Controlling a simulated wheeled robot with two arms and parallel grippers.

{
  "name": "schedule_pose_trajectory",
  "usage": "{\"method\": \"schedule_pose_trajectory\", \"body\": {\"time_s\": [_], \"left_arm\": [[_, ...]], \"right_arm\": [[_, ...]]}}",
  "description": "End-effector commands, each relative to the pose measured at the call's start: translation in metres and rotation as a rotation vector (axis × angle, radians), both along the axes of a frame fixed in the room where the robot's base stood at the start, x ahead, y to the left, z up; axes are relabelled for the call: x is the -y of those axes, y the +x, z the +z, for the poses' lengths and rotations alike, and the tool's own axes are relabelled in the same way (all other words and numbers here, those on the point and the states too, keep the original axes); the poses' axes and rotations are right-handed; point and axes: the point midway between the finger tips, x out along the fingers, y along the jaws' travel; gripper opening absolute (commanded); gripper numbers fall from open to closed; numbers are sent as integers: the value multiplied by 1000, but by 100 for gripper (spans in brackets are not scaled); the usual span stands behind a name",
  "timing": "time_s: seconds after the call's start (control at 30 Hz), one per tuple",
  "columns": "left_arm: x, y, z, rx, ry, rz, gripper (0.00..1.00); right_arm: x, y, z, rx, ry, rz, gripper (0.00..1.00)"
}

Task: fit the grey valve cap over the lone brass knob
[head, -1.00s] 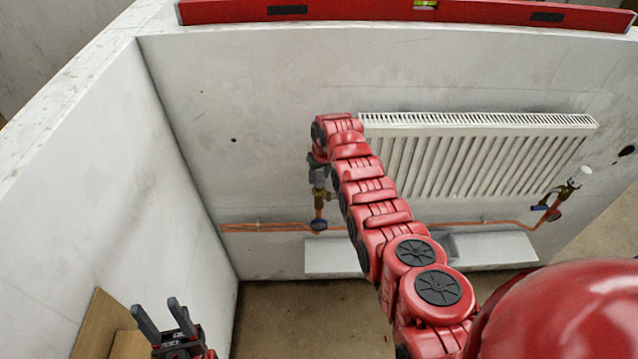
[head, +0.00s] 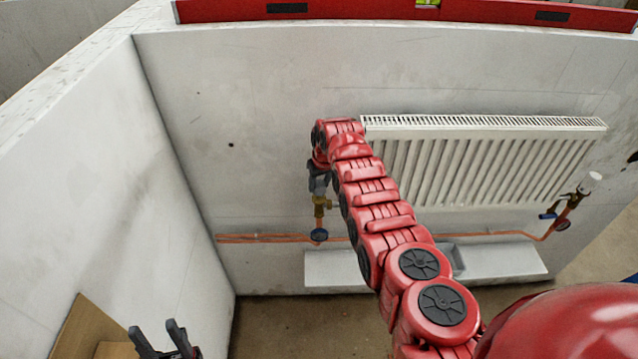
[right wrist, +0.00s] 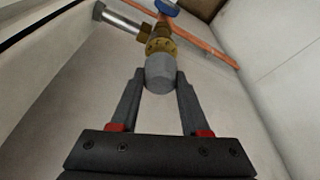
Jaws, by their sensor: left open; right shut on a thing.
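The grey valve cap (right wrist: 160,74) is between the fingertips of my right gripper (right wrist: 160,82) in the right wrist view. The gripper is shut on its sides. The cap's far end is up against the brass knob (right wrist: 160,46), roughly in line with it. I cannot tell how far the cap covers the knob. In the head view my right gripper (head: 318,178) is at the valve by the radiator's left end, partly hidden by my arm. Brass (head: 320,203) shows just below it. My left gripper (head: 155,330) is open and empty at the bottom left.
A white radiator (head: 480,165) hangs on the wall, with a white-capped valve (head: 590,180) at its right end. A copper pipe (head: 265,238) runs below, above a pale ledge (head: 330,268). A red spirit level (head: 400,10) lies on the wall top. A cardboard box (head: 85,330) stands lower left.

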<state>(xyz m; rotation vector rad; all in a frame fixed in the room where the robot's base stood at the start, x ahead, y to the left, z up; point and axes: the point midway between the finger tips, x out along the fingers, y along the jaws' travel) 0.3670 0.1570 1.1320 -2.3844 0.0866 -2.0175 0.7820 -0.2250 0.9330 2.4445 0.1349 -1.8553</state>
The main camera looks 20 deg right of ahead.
Motion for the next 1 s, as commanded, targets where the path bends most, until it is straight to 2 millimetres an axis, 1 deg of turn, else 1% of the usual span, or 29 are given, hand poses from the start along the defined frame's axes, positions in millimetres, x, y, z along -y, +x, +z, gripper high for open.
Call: {"method": "schedule_pose_trajectory", "body": {"time_s": [0.43, 0.83, 1.0], "left_arm": [[0, 0, 0, 0, 0, 0, 50], [0, 0, -11, 0, 0, 0, 50], [0, 0, -12, 0, 0, 0, 50]], "right_arm": [[0, -1, -2, -1, 0, 0, 0], [0, 0, -11, -1, 0, 0, 0], [0, 0, -12, -1, 0, 0, 0]]}}
